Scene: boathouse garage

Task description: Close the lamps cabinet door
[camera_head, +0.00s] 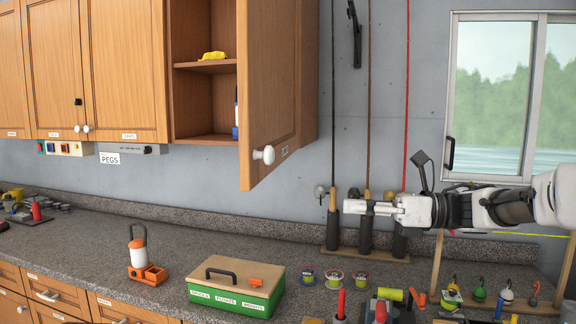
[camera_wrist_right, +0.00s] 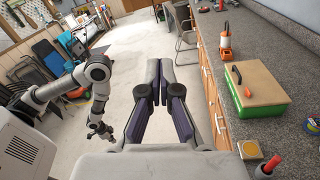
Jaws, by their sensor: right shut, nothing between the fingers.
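An upper wooden cabinet (camera_head: 205,95) stands with its door (camera_head: 268,80) swung open toward me in the head view. The door has a white knob (camera_head: 265,154) and a small label too small to read. Inside are shelves with a yellow item (camera_head: 213,56). My right gripper (camera_head: 347,207) is shut and empty, pointing left, below and to the right of the door, apart from it. In the right wrist view its closed fingers (camera_wrist_right: 164,62) show over the floor. My left gripper (camera_wrist_right: 102,132) appears there at the left, small; its jaw state is unclear.
The counter holds an orange-and-white lantern (camera_head: 139,252), a green toolbox (camera_head: 237,287) and several small jars and tools. Hanging rods (camera_head: 367,120) stand against the wall behind my right gripper. A window (camera_head: 511,100) is at right. Neighbouring cabinet doors (camera_head: 122,70) are shut.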

